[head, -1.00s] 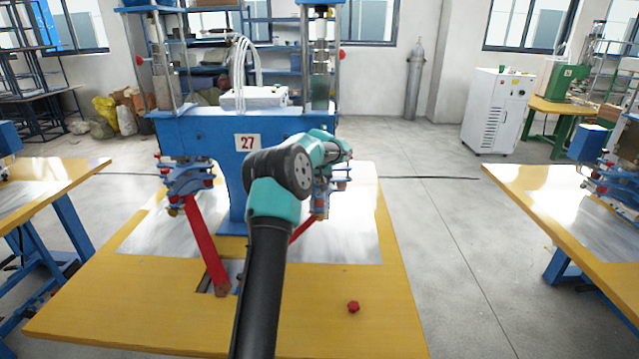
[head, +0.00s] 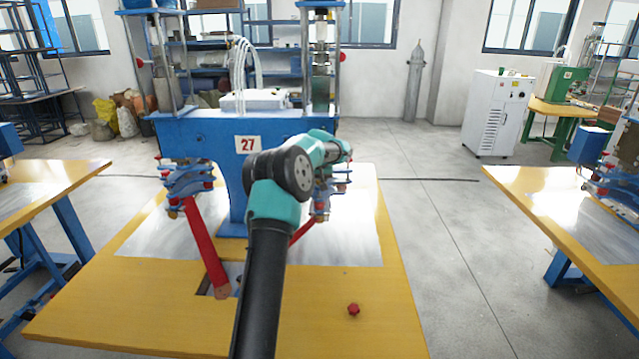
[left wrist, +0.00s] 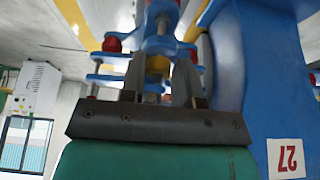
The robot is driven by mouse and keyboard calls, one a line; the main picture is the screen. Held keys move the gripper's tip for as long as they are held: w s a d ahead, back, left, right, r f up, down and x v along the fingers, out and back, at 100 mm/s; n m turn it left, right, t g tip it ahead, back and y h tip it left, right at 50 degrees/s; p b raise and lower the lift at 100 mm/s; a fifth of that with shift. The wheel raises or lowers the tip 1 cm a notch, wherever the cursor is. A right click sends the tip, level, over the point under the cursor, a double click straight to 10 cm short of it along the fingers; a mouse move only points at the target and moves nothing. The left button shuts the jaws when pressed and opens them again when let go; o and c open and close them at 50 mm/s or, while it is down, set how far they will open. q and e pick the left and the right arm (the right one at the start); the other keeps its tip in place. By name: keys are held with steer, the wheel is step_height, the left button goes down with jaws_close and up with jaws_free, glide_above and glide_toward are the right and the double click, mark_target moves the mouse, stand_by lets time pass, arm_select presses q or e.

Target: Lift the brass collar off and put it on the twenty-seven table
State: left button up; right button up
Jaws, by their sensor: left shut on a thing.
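The twenty-seven table (head: 390,325) is a yellow top with a metal sheet, under the blue machine marked 27 (head: 215,130). My left arm reaches over it to the machine's right-hand head; in the head view my own wrist hides the fingertips. In the left wrist view, which is upside down, my left gripper (left wrist: 158,85) is shut with its fingers at the machine's lower clamp parts. A brass-coloured piece, seemingly the brass collar (left wrist: 157,64), sits between the fingers, partly hidden. I cannot tell if it is clear of the machine. My right gripper is not in view.
A small red knob (head: 353,309) lies on the table's front right. Two red bars slope down from the machine; the left one (head: 206,248) ends by a slot in the top. The front and right of the table are otherwise free. Another yellow table (head: 530,195) stands to the right.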

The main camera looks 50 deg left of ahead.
arm_select(q)
steer(key=shift+r, duration=1.45)
steer(key=s+d+r, duration=0.1)
steer(key=s+d, duration=0.9)
steer(key=d, duration=0.2)
steer(key=shift+s+r, duration=0.2)
steer(key=shift+s, duration=0.1)
